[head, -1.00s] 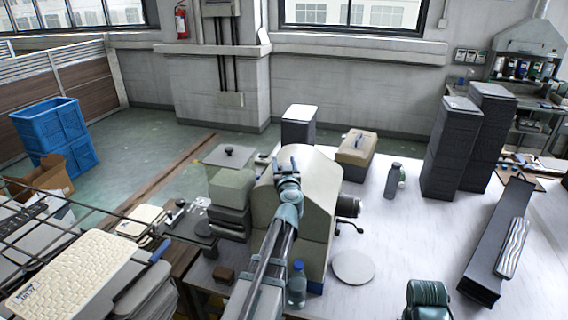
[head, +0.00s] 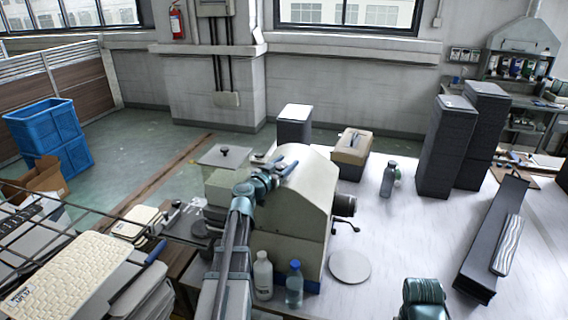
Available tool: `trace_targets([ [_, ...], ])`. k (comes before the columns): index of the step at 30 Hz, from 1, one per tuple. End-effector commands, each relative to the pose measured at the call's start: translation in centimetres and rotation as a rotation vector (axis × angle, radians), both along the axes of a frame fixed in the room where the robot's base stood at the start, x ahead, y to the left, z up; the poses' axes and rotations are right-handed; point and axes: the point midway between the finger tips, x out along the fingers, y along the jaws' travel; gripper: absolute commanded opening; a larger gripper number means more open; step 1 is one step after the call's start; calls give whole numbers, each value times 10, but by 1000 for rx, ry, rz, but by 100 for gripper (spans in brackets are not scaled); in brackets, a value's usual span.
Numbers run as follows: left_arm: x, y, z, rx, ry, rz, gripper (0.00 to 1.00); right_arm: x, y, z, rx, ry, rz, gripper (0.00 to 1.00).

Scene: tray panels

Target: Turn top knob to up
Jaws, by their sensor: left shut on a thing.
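The cream machine (head: 305,200) with a rounded top stands on the table in the middle of the head view. My left arm reaches up from the bottom, and its gripper (head: 279,164) is at the upper left side of the machine. The gripper is small here and partly covered by its own wrist. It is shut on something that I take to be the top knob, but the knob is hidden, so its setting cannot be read.
A clear bottle (head: 294,284) and a white bottle (head: 262,276) stand in front of the machine. A round disc (head: 349,267) lies to the right. A grey bottle (head: 388,179) and dark tall stacks (head: 446,147) stand farther right. The table between has free room.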

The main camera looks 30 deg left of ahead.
Motion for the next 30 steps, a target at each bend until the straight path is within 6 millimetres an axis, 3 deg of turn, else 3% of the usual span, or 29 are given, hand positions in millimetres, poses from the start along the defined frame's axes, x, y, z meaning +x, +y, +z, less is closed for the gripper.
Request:
trace_targets([
  [9,0,-3,0,0,0,-124,4,0,0,0,0,0,0,0],
  [26,0,-5,0,0,0,-153,4,0,0,0,0,0,0,0],
  [27,0,-5,0,0,0,-153,61,0,0,0,0,0,0,0],
  [30,0,-5,0,0,0,-153,79,0,0,0,0,0,0,0],
])
